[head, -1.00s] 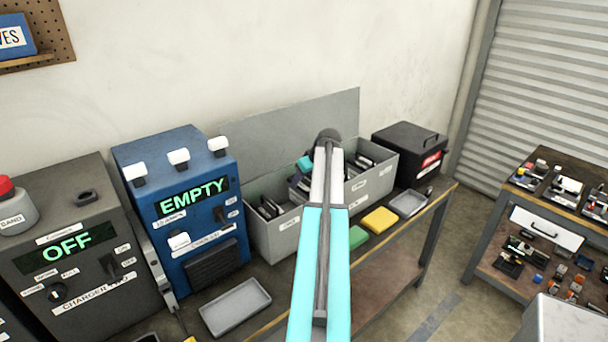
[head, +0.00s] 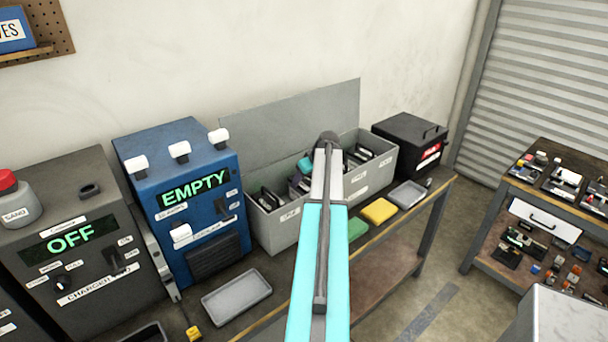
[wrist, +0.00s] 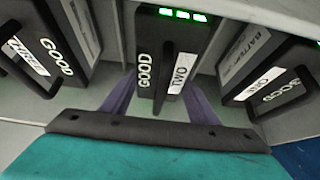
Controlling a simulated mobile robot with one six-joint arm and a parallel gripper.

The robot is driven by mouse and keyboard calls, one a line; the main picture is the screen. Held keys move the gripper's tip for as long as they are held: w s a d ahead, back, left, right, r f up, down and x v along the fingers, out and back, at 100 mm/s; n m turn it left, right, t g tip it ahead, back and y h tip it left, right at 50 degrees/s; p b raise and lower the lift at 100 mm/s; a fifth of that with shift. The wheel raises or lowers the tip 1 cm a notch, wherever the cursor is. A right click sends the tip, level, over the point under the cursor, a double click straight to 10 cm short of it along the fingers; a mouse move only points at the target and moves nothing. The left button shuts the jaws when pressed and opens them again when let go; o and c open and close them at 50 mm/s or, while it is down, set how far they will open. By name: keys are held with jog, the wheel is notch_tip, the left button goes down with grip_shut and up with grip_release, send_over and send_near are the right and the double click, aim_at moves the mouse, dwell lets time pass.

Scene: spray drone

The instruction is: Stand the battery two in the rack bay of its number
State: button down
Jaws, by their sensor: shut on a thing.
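Battery two (wrist: 172,55) is a dark block with a handle, a "TWO" label, "GOOD" lettering and lit green bars. In the wrist view, my gripper (wrist: 160,88) is shut on it, with a purple finger on either side. It is upright between grey dividers of the rack (wrist: 110,70). I cannot tell whether its base rests on the floor of the bay. In the head view, the rack is a grey open box (head: 275,232) with labels on its front. My gripper (head: 297,184) is low in its middle, largely hidden by my arm.
A battery marked "THREE" (wrist: 35,50) stands close on the left and another "GOOD" battery (wrist: 275,75) on the right. A blue tester reading "EMPTY" (head: 185,215) and a charger reading "OFF" (head: 70,250) stand left of the rack. A black box (head: 410,145) is to the right.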

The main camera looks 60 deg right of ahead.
dwell(0.4)
jog(key=c, duration=0.7)
grip_release()
jog(key=shift+s, duration=0.1)
jog(key=b+v, duration=0.3)
jog(key=v, duration=0.8)
jog(key=shift+s+r, duration=0.2)
jog(key=shift+r, duration=0.1)
jog(key=shift+a+r, duration=0.1)
jog(key=shift+r, duration=0.1)
